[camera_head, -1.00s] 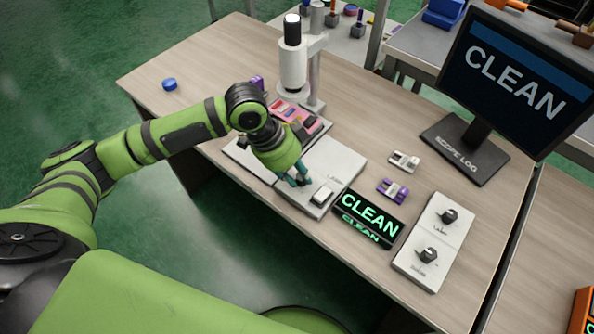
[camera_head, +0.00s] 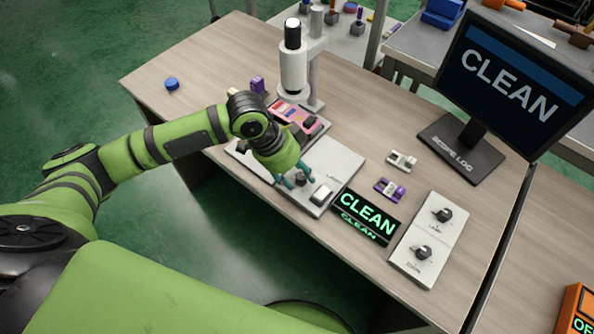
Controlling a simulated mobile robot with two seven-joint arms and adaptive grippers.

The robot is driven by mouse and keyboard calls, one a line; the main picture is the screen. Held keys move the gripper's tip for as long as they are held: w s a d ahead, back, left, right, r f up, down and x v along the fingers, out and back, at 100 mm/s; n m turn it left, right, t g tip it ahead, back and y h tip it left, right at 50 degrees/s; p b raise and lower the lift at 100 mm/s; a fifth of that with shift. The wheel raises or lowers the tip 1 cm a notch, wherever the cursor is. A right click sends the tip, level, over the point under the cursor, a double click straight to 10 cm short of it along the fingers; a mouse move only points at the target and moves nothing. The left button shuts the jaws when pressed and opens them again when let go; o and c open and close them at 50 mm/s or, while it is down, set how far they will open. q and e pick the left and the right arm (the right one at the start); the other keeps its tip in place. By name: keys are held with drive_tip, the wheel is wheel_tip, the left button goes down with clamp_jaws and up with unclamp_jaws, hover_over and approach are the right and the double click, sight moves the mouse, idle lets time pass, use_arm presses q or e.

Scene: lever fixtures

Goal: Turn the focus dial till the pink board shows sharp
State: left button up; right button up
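The pink board (camera_head: 286,110) lies under the scope (camera_head: 293,68), partly hidden by my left arm. The screen (camera_head: 510,80) and the small black sign (camera_head: 367,215) both read CLEAN in crisp letters. My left gripper (camera_head: 296,181) points down at the pale control plate (camera_head: 338,160). Its teal fingertips stand apart on either side of a small dark dial (camera_head: 301,180); I cannot tell whether they touch it. The dial's label is mostly hidden. My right gripper is out of view.
Another plate with two black knobs (camera_head: 424,252) lies at the right. A purple clip (camera_head: 390,189), a white clip (camera_head: 402,161) and a blue cap (camera_head: 171,84) lie on the table.

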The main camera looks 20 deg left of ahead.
use_arm(q)
drive_tip(key=shift+r, duration=0.15)
drive_tip(key=v, duration=1.1)
drive_tip(key=shift+s+a+r, duration=0.15)
drive_tip(key=shift+a+r, duration=0.05)
drive_tip(key=shift+r, duration=0.15)
drive_tip(key=shift+f, duration=0.1)
